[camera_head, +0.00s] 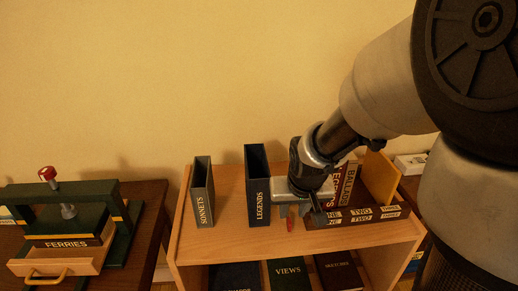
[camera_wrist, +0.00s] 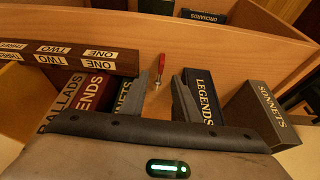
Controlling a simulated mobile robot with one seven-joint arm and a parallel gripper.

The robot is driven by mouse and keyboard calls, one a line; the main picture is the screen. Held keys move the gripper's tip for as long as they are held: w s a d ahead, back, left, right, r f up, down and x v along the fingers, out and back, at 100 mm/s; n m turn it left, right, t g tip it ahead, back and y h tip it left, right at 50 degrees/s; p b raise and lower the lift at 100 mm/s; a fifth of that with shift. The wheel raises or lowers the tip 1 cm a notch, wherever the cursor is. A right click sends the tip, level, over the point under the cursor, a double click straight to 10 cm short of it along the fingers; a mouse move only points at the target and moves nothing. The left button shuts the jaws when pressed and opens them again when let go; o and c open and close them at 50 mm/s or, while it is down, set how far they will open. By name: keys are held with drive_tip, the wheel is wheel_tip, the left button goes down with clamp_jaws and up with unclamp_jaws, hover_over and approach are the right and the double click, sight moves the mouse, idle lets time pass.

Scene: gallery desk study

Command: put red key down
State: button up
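The red key (camera_wrist: 161,66) shows in the wrist view between and just beyond my fingertips, its red part up and a metal part below. It lies over the bare wooden top of the bookcase (camera_wrist: 215,55), seemingly resting on it. My gripper (camera_wrist: 160,84) is open, with a visible gap on both sides of the key. In the head view the red key (camera_head: 290,220) is a small red spot below my gripper (camera_head: 299,212), low over the bookcase top. The wrist hides part of the area behind it.
The LEGENDS holder (camera_head: 258,187) stands close left of my gripper, with SONNETS (camera_head: 203,192) farther left. BALLADS (camera_head: 349,187) and a dark rack labelled ONE, TWO, THREE (camera_head: 362,215) stand close right. A press with a FERRIES book (camera_head: 66,244) is at far left.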

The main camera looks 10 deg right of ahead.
sight(289, 217)
drive_tip(key=x, duration=0.2)
drive_tip(key=b+x, duration=0.1)
drive_tip(key=x, duration=0.2)
drive_tip(key=shift+w, duration=0.25)
drive_tip(key=shift+c, duration=0.2)
drive_tip(key=shift+r, duration=0.1)
clamp_jaws()
